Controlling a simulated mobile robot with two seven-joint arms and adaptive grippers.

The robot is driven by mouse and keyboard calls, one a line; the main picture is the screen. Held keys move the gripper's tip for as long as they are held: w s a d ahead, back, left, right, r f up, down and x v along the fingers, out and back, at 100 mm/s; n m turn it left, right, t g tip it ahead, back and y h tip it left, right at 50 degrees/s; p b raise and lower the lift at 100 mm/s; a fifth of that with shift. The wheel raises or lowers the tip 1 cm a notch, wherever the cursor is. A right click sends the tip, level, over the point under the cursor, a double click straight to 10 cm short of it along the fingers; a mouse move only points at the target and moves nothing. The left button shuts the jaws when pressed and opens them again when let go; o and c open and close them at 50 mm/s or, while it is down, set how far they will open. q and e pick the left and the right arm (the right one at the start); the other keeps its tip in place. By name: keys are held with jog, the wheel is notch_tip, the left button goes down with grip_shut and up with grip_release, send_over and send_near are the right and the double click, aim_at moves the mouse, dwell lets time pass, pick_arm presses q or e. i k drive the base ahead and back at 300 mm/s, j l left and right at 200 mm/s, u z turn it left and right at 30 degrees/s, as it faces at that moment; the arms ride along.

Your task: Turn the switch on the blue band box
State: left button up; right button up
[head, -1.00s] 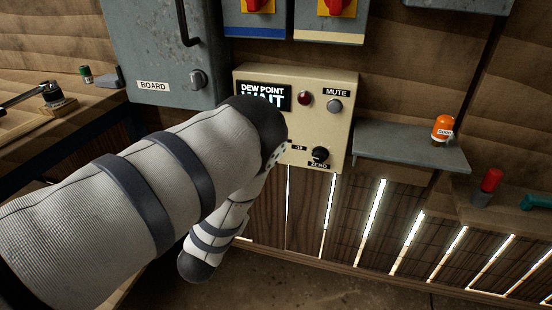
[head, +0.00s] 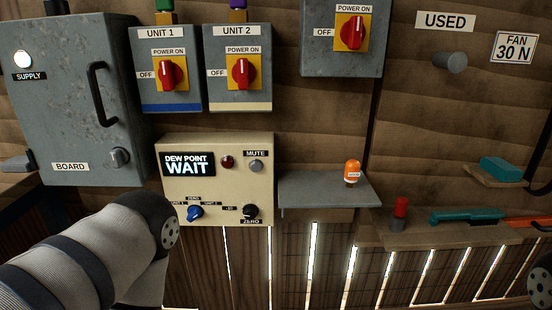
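The blue band box (head: 166,107) is a grey box labelled UNIT 1 on the wooden wall, upper left in the head view, with a blue stripe along its bottom. Its red switch (head: 168,74) sits on a yellow plate, with OFF at its left and POWER ON above. The red handle looks about upright, toward the POWER ON label. Nothing touches it. My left arm comes in at the lower left, below the box, and bends downward. Its gripper is out of view. My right gripper is not in view either.
A similar UNIT 2 box (head: 239,105) with a cream band stands close at right. A third switch box (head: 342,66) is farther right. The grey board cabinet (head: 60,130) with a black handle is at left. The beige dew point panel (head: 217,181) reads WAIT. A shelf (head: 320,190) holds an orange item.

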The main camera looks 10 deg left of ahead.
aim_at(170, 74)
jog(key=u, duration=1.05)
